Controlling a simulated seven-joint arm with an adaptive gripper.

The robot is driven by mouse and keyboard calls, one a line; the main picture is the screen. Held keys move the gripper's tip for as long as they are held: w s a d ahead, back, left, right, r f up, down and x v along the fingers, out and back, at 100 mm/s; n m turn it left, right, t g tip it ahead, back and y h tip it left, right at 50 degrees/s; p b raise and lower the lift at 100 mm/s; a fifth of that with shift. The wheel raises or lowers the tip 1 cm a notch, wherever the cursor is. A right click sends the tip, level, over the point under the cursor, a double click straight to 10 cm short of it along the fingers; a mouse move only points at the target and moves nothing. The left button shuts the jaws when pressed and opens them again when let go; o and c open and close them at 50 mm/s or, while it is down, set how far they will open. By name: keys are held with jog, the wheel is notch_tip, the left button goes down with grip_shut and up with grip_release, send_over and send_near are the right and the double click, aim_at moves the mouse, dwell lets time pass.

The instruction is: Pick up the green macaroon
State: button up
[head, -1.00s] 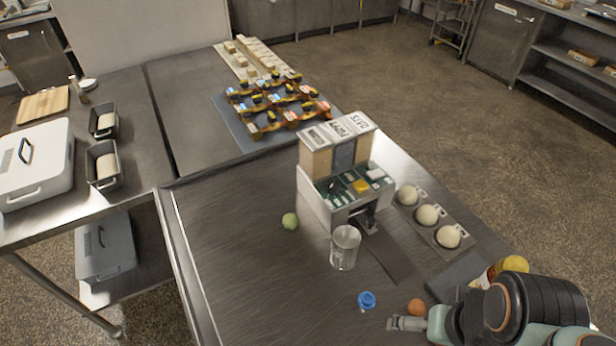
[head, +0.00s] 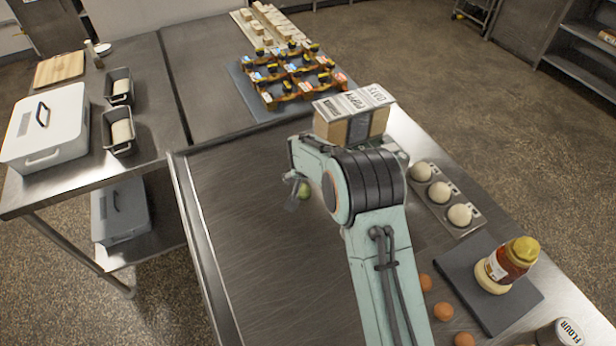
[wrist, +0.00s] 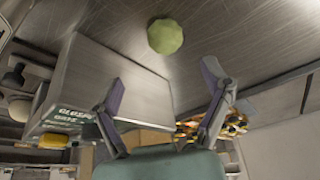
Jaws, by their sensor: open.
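The green macaroon (head: 304,190) is a small round green piece on the steel table, partly covered by my gripper in the head view. In the wrist view the green macaroon (wrist: 165,36) lies just beyond my fingertips and between their lines, with nothing hiding it. My gripper (wrist: 162,75) is open and empty, its two fingers spread wide. In the head view my gripper (head: 294,188) is blurred and sits right at the macaroon's left side; contact cannot be told.
Table left of the macaroon is clear.

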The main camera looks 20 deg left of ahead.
aim_at(303, 189)
jog(key=x, duration=0.7)
jog(key=shift+s+a+f, duration=0.1)
jog(key=shift+s+a, duration=0.25)
jog(key=shift+s, duration=0.05)
jog(key=c, duration=0.9)
